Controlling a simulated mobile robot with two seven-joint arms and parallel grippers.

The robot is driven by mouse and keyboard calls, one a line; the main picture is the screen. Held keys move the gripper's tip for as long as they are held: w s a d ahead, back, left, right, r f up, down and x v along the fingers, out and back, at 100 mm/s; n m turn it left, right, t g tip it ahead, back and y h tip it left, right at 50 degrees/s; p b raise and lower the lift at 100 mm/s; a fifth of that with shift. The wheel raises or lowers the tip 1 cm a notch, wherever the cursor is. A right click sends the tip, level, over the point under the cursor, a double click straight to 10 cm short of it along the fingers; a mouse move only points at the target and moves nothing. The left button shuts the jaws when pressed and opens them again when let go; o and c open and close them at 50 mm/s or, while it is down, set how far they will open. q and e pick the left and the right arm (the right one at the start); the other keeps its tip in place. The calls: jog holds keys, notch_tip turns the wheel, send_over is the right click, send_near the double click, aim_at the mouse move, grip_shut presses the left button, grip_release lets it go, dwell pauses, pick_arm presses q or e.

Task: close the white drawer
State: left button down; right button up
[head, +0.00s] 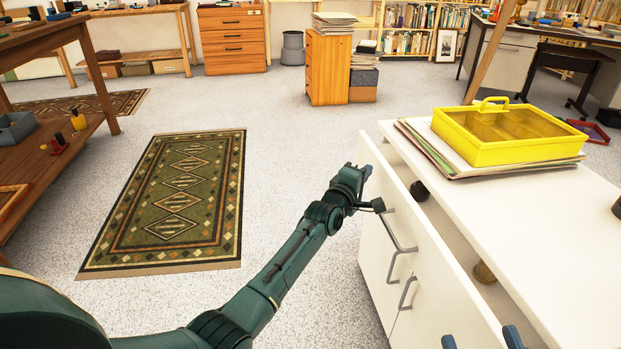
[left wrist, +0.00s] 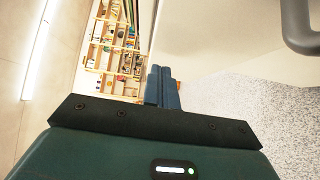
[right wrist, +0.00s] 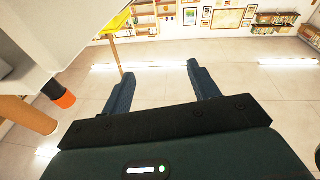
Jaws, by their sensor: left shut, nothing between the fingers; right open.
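The white drawer (head: 440,290) is pulled out from its white cabinet, leaving a gap between its front panel and the white top. A grey bar handle (head: 396,232) is on its front. My left gripper (head: 365,170) is shut and empty, by the far end of the drawer front; whether it touches is unclear. In the left wrist view its fingers (left wrist: 163,85) are together, with the white panel (left wrist: 225,30) and handle (left wrist: 300,30) to the right. My right gripper (head: 483,340) is open and empty at the bottom edge; its fingers also show apart in the right wrist view (right wrist: 162,85).
A yellow box (head: 500,140) sits on papers on the white top (head: 550,220). A dark object (head: 419,191) and a wooden cylinder (head: 484,273) show in the gap. A green rug (head: 180,200) lies on open floor at left, beside a wooden table (head: 85,70).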

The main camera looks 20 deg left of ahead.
aim_at(384, 168)
pick_arm(q)
jog(key=d, duration=0.1)
jog(key=d+r, duration=0.1)
jog(key=w+d, duration=0.1)
jog(key=shift+d+r, duration=0.25)
jog(key=shift+r, duration=0.15)
jog(key=shift+d+f, duration=0.1)
jog(key=shift+d, duration=0.15)
jog(key=shift+a+f, duration=0.1)
